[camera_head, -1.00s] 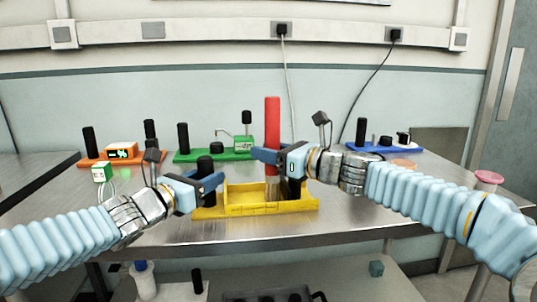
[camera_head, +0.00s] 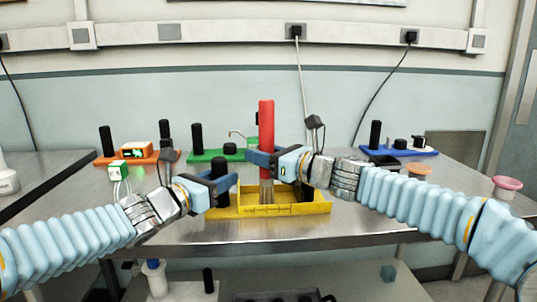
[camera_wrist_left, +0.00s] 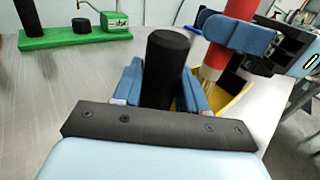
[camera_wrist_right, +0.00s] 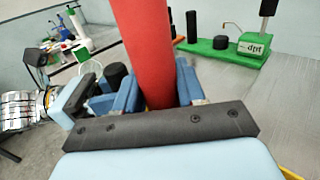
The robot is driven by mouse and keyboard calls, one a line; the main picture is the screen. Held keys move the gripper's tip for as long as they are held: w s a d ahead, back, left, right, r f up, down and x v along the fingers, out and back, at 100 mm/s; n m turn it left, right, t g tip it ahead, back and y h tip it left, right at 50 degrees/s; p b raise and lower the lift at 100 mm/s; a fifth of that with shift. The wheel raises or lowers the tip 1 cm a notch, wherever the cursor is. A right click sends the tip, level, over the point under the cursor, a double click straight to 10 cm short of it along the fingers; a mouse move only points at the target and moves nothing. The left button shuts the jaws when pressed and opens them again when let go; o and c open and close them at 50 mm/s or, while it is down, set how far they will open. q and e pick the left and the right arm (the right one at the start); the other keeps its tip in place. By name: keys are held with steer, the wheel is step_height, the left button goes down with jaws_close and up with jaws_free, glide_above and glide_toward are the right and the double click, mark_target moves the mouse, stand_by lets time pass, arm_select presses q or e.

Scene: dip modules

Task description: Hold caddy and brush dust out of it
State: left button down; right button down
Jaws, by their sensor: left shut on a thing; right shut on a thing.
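The yellow caddy (camera_head: 310,208) sits on the steel table near its front edge, with a black upright handle (camera_head: 219,168) at its left end. My left gripper (camera_head: 222,188) is shut on that handle, which also shows between its fingers in the left wrist view (camera_wrist_left: 166,68). The brush has a thick red handle (camera_head: 266,125) and pale bristles (camera_head: 266,194). My right gripper (camera_head: 264,160) is shut on the red handle and holds the brush upright. The bristles reach down into the caddy; whether they touch its floor is hidden. I cannot make out dust.
Behind stand an orange module (camera_head: 112,159), a green module (camera_head: 205,157) and a blue module (camera_head: 412,152), each with black posts. A small green-and-white box (camera_head: 120,171) is at left. A pink-lidded jar (camera_head: 507,186) is at right. The front right of the table is clear.

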steer(key=a, duration=0.3)
steer(key=shift+a, duration=0.35)
steer(key=shift+d, duration=0.1)
steer(key=shift+d, duration=3.85)
